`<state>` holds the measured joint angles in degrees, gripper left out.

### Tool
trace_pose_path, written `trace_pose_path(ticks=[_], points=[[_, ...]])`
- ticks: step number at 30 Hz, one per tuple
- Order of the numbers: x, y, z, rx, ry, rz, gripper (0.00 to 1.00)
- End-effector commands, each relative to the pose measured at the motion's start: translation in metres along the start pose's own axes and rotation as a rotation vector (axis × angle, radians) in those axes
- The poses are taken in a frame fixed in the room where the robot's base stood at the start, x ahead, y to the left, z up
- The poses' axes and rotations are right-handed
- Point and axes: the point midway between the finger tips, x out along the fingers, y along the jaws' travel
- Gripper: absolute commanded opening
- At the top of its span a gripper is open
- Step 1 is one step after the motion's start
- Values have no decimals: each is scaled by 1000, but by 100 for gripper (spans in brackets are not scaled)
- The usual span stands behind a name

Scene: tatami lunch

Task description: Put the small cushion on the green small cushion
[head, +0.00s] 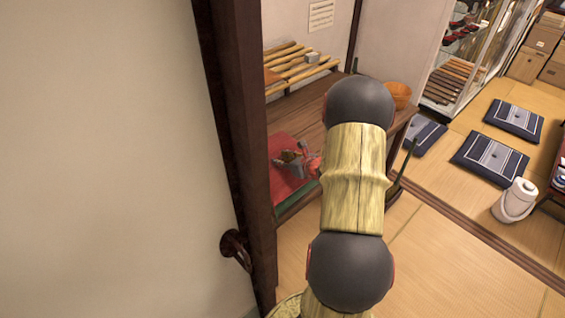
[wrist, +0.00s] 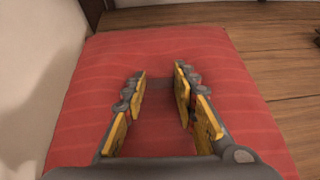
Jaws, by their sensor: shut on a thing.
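The small cushion is red with faint stripes (wrist: 215,55) and fills most of the wrist view. It also shows in the head view (head: 282,184), over the wooden bench near the dark post. My gripper (wrist: 160,78) is shut on the red cushion, with fingers spaced apart and red cloth between them. In the head view my gripper (head: 300,160) is small and partly hidden by my arm. A strip of the green small cushion (head: 292,202) shows just below the red cushion's front edge. The rest of it is hidden, and I cannot tell whether the two touch.
A dark wooden post (head: 240,150) stands close on the left. The wooden bench (head: 300,115) carries a slatted rack (head: 300,65) and an orange bowl (head: 398,94). Dark blue floor cushions (head: 490,160) and a white pot (head: 515,200) are at right.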

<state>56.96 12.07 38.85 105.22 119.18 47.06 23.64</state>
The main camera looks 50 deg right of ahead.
Motion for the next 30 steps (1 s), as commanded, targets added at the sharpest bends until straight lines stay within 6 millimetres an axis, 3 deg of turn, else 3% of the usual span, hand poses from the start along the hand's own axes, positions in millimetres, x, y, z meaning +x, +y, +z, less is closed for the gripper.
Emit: trace_pose_path(ticks=[8,9,18,30], points=[[0,-1,0,0,-1,-1,0],[0,0,-1,1,1,-1,29],[0,0,-1,0,1,-1,46],[-6,-1,2,1,1,-2,47]])
